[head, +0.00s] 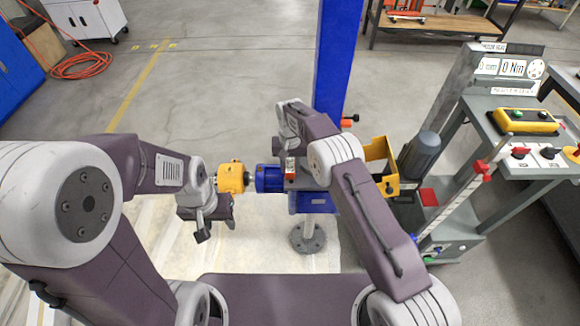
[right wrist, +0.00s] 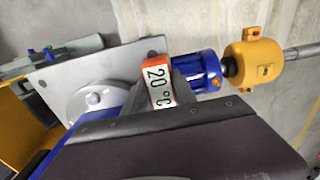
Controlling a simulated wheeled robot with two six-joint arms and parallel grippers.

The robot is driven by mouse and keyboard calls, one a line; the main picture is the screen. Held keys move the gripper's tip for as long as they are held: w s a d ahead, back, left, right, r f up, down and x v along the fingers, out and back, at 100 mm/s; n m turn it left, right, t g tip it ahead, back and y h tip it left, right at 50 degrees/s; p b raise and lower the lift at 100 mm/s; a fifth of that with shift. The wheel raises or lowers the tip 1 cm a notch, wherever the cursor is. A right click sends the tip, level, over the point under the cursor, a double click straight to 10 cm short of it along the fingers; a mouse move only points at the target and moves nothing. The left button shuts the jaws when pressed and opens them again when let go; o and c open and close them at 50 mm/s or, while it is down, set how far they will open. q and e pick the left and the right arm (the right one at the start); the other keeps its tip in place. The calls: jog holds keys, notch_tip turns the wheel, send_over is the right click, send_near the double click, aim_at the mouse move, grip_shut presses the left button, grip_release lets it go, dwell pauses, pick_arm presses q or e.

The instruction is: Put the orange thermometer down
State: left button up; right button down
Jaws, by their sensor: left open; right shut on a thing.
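The orange thermometer (right wrist: 157,84) shows in the right wrist view as a small block with orange edges and a white face reading 20 °C. In the head view it is a small orange and white spot (head: 291,167) by the blue motor (head: 268,178). My right gripper (head: 291,154) is shut on it, its fingers largely hidden. I cannot tell whether the thermometer touches the surface beneath. A yellow housing (head: 232,178) sits on the shaft left of the motor; both also show in the right wrist view. My left gripper (head: 213,228) is open and empty, below the yellow housing.
A blue column (head: 337,60) rises behind my right arm. A yellow bracket (head: 381,160) and a grey motor (head: 420,154) stand to the right.

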aim_at(290, 166)
jog(key=shift+f, duration=0.45)
jog(key=c, duration=1)
grip_release()
notch_tip(290, 166, up, 12)
jog(key=shift+r, duration=0.2)
